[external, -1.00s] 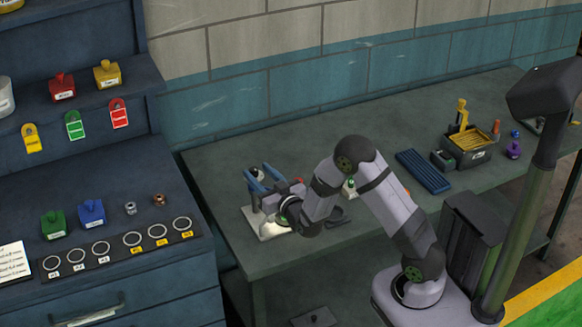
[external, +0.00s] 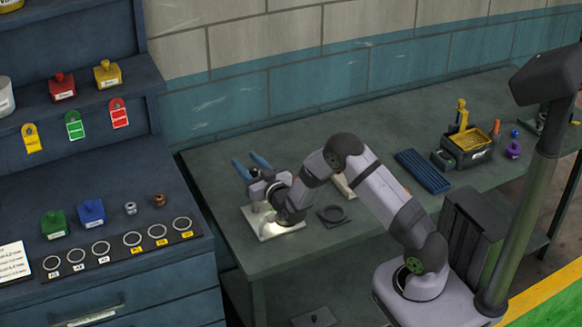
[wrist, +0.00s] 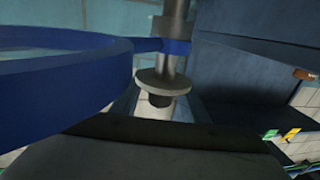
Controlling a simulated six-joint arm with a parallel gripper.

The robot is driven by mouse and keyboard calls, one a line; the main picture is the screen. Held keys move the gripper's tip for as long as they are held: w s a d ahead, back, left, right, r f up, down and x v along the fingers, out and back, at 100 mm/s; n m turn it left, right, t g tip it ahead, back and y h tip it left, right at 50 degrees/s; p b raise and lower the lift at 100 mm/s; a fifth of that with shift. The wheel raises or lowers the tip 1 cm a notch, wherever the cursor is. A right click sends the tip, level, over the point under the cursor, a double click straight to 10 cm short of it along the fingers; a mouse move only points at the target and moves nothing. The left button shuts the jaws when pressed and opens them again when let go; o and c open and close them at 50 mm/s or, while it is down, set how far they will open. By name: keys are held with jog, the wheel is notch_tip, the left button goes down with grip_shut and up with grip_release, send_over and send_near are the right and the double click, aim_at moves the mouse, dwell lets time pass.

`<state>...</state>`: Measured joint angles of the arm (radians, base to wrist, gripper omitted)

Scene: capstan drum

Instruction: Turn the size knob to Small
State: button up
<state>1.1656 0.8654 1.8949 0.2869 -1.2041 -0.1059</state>
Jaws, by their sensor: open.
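No size knob or Small mark can be made out in either view. At the left of the bench a fixture with a pale base plate (external: 262,232) is mostly covered by my arm. In the wrist view a metal shaft (wrist: 172,62) with a round flange (wrist: 164,83) stands ahead. A large blue curved piece (wrist: 60,75) fills the left. Whether anything touches the shaft is unclear.
A blue ribbed tray (external: 423,170) and black bin (external: 466,150) are further right. The blue cabinet (external: 110,180) with pots and rings stands left.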

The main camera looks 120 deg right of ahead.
jog(key=shift+d, duration=0.1)
grip_shut()
